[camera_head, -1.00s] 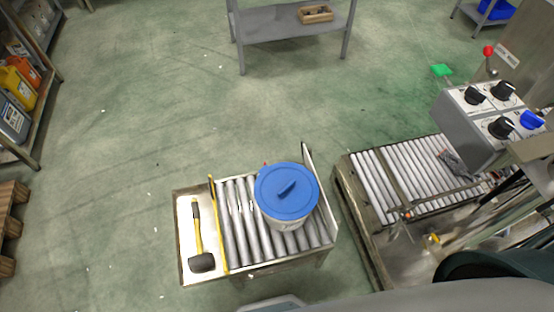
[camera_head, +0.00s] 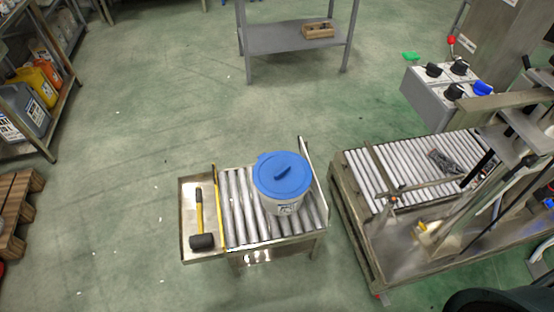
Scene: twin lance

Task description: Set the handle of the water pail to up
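The water pail (camera_head: 287,207) is a whitish bucket with a blue lid (camera_head: 281,174) that has a raised blue grip on top. It stands upright on a small roller stand (camera_head: 238,212) in the lower middle of the head view. I cannot make out its carrying handle or how it lies. Neither of my grippers shows in the head view.
A mallet (camera_head: 197,216) lies in the tray (camera_head: 187,187) left of the rollers. A larger roller conveyor with a machine frame (camera_head: 352,202) stands to the right, under a control box with knobs (camera_head: 437,98). Shelves (camera_head: 68,95) line the left.

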